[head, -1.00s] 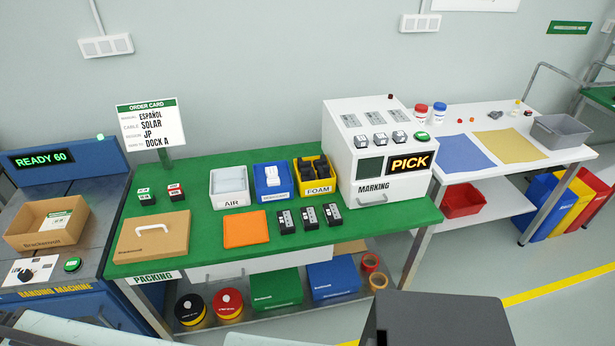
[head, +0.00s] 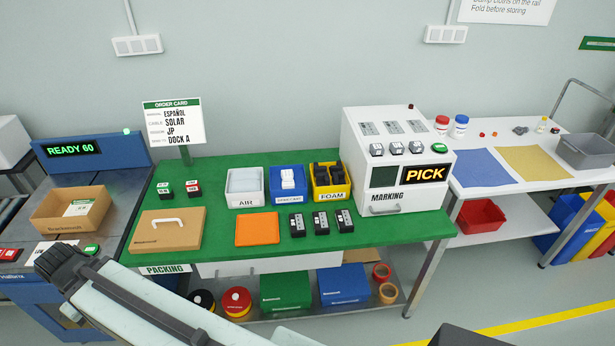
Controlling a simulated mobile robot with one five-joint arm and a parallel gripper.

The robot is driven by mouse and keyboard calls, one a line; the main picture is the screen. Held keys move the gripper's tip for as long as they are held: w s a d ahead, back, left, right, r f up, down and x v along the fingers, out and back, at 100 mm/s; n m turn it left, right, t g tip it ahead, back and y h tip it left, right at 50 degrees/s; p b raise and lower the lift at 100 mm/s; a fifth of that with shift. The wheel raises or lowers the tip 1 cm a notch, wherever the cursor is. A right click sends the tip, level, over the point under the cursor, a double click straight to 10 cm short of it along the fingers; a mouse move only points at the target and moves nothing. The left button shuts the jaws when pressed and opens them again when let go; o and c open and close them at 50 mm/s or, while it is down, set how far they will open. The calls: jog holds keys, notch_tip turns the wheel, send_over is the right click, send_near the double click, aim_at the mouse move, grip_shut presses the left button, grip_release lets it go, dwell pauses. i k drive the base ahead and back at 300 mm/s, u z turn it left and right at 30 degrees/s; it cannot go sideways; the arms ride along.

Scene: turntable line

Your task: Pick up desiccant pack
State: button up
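White packs (head: 291,184), which look like the desiccant packs, lie in a small blue bin (head: 287,200) on the green packing table (head: 215,222). The bin's front label is too small to read surely. It stands between the white AIR bin (head: 246,202) and the yellow FOAM bin (head: 333,194). My arm, pale with a dark joint, crosses the lower left in front of the table. My gripper's fingers do not show, so I cannot see whether it holds anything.
Three black devices (head: 320,222) and an orange cloth (head: 257,229) lie in front of the bins. A cardboard case (head: 169,230) lies to the left. The white marking machine (head: 397,160) stands to the right. An order card (head: 174,123) rises behind the table.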

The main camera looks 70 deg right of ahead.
aim_at(287, 174)
jog(key=z, duration=0.35)
jog(key=i, duration=1)
jog(key=u, duration=0.05)
